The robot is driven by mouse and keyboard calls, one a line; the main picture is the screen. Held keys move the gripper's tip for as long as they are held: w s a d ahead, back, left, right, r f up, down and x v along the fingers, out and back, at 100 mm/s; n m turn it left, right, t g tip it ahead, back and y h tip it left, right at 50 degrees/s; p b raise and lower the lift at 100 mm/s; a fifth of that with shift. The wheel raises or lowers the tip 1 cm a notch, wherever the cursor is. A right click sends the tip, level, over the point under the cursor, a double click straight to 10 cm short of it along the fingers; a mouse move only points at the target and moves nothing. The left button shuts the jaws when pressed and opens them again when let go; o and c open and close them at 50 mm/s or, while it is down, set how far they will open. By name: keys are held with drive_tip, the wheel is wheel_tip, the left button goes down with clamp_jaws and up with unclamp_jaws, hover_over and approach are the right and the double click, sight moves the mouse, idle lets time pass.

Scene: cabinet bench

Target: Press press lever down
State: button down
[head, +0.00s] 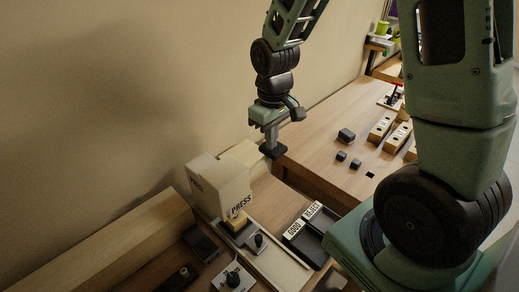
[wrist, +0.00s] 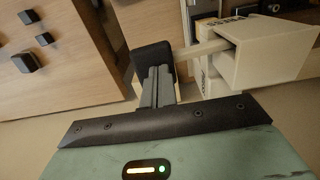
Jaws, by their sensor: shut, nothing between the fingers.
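The press (head: 220,184) is a cream block labelled PRESS, left of the middle in the head view; it also shows at the upper right of the wrist view (wrist: 268,48). A pale lever arm (wrist: 203,48) sticks out of its slot and ends in a black handle (wrist: 150,56). The handle also shows in the head view (head: 272,151). The lever looks raised, roughly level. My gripper (head: 268,140) points down, just over the handle. Its fingers (wrist: 156,85) are shut and empty, covering part of the handle in the wrist view. Whether they touch it, I cannot tell.
Sorting bins marked GOOD and REJECT (head: 307,232) and a knob box (head: 232,279) lie near the press. Several dark blocks (head: 346,135) and wooden pieces (head: 382,126) rest on the bench (head: 318,150). A wall stands close behind the press.

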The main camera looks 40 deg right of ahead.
drive_tip(key=shift+f, duration=0.1)
idle(0.3)
drive_tip(key=shift+d+f+b, duration=0.2)
drive_tip(key=shift+f+b, duration=0.5)
drive_tip(key=shift+f, duration=0.4)
drive_tip(key=shift+f, duration=0.2)
wheel_tip(320, 180, up, 11)
drive_tip(key=a+p, duration=0.2)
drive_tip(key=p, duration=0.7)
drive_tip(key=shift+s, duration=0.15)
drive_tip(key=shift+f, duration=0.15)
